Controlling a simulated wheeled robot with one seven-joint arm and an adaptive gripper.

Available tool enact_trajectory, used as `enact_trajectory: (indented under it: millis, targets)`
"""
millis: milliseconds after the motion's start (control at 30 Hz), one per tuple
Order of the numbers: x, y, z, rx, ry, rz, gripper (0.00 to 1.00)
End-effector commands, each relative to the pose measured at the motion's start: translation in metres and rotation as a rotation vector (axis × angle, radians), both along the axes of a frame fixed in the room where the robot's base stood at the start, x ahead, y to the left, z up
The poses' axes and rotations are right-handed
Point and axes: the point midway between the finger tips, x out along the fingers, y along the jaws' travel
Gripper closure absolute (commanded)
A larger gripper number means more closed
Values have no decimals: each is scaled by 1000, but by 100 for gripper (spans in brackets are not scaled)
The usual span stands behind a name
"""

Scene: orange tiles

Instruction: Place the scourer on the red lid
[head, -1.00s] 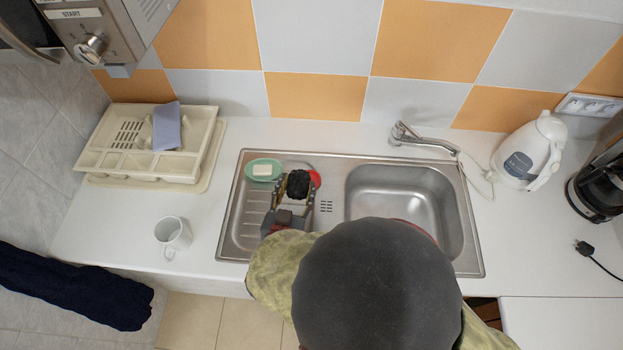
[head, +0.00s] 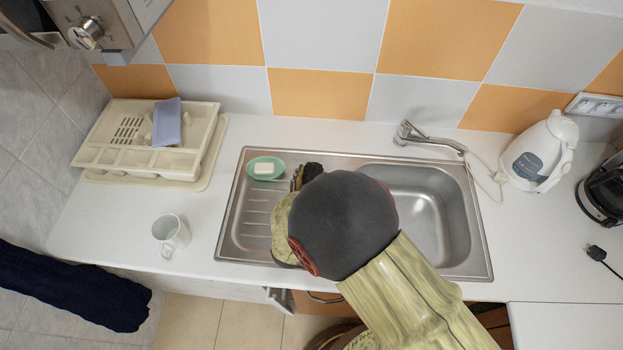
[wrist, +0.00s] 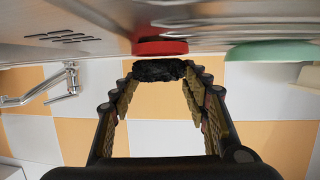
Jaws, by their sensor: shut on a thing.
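The black, rough scourer (wrist: 158,70) is held between the fingertips of my gripper (wrist: 159,78) in the wrist view. In the head view the scourer (head: 313,171) shows only partly, at the back of the steel drainboard, beside my arm. The red lid (wrist: 160,47) lies on the steel surface in the wrist view, which is upside down. In the head view my arm hides the lid and most of my gripper.
A green soap dish (head: 279,166) with pale soap (head: 263,168) sits left of the scourer. The sink basin (head: 430,215) and faucet (head: 430,138) are to the right. A white mug (head: 170,233), dish rack (head: 190,160) and kettle (head: 540,152) stand on the counter.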

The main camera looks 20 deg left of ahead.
Motion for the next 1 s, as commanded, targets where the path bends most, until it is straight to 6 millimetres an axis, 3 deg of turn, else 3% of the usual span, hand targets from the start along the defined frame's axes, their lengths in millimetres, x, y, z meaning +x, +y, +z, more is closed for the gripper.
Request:
enact_trajectory:
  millis: [400,433,700,1000]
  targets:
    - [0,1,-7,2,-1,-1,65]
    - [0,1,-6,2,-1,0,52]
    - [0,0,-6,1,-1,0,37]
    - [0,0,-6,1,0,0,35]
